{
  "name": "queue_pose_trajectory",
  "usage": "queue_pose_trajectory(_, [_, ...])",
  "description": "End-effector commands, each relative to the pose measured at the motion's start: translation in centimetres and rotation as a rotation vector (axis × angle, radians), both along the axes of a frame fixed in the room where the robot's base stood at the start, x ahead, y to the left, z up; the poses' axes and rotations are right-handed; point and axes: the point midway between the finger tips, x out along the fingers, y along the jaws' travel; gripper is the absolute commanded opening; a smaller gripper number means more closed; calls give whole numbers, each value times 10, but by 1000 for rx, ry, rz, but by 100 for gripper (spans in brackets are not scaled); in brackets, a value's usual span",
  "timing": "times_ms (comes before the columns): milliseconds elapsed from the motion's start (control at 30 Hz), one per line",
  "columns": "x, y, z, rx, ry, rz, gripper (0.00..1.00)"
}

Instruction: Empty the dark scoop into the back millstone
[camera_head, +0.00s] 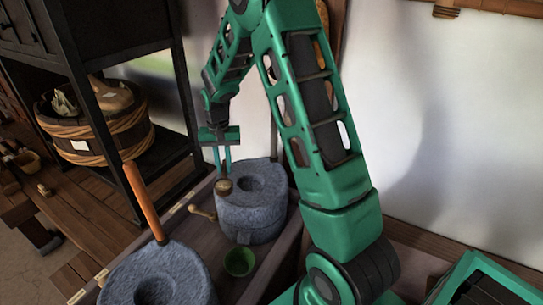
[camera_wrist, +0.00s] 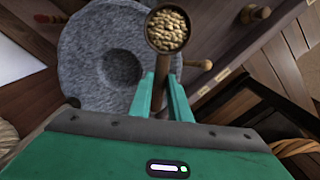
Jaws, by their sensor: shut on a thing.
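My gripper (camera_head: 223,172) is shut on the handle of the dark scoop (camera_head: 223,186). In the wrist view the fingers (camera_wrist: 162,98) hold its dark brown handle, and the scoop (camera_wrist: 154,68) extends away from them. Its round bowl holds pale grain (camera_wrist: 167,29) and looks level. The back millstone (camera_head: 262,222) is a grey stone with a round hole in its top. It also shows below the scoop in the wrist view (camera_wrist: 83,72). The bowl is above the stone's edge, to one side of the hole (camera_wrist: 121,68).
A front millstone (camera_head: 195,275) with an upright orange handle (camera_head: 143,200) stands nearer. A green cup (camera_head: 239,262) sits between the stones. A wooden peg (camera_head: 203,213) juts out left of the back millstone. A banded tub (camera_head: 115,125) is on the left shelf; a white wall rises behind.

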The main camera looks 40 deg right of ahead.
Motion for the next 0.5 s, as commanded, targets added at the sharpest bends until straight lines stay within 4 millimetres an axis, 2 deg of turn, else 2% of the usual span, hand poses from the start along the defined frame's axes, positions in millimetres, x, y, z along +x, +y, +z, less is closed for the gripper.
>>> queue_pose_trajectory(100, [-8,-24,3,1,1,-278,0])
queue_pose_trajectory(500, [-38,-92,13,3,1,-1215,0])
